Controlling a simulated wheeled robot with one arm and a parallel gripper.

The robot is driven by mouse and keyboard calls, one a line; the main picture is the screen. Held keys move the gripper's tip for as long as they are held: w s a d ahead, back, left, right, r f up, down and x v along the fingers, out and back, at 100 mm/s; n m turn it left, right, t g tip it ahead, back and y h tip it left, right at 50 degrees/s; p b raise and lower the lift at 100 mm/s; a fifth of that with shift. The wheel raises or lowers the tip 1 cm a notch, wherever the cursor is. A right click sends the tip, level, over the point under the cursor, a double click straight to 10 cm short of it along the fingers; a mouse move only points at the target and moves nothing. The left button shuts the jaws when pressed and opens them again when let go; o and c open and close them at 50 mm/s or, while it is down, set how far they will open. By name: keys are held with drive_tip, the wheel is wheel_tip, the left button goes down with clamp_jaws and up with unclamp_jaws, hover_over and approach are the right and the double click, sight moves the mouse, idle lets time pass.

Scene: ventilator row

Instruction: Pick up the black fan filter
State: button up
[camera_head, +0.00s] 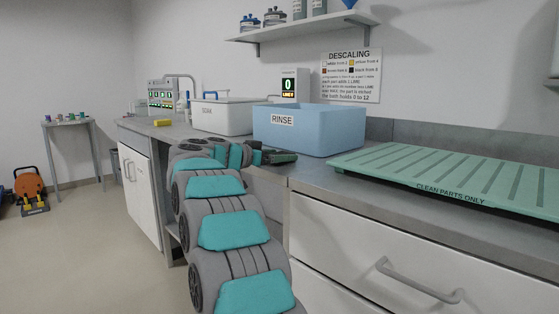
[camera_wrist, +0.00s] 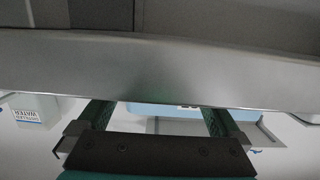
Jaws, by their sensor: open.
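I cannot pick out a black fan filter in either view. My gripper (camera_head: 279,157) is at the counter's front edge, just below and in front of the blue RINSE tub (camera_head: 310,130). In the wrist view my gripper (camera_wrist: 157,108) shows two dark green fingers spread apart, with no object seen held between them. A broad grey metal edge crosses that view just past the fingertips and hides much of what lies beyond.
A white tub (camera_head: 222,118) stands left of the RINSE tub, with a yellow block (camera_head: 162,123) farther left. A green CLEAN PARTS ONLY rack (camera_head: 460,175) covers the right counter. A small table (camera_head: 70,122) holds several small coloured things.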

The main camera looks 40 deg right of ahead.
drive_tip(key=shift+d, duration=0.2)
drive_tip(key=shift+c, duration=0.4)
drive_tip(key=c, duration=1.2)
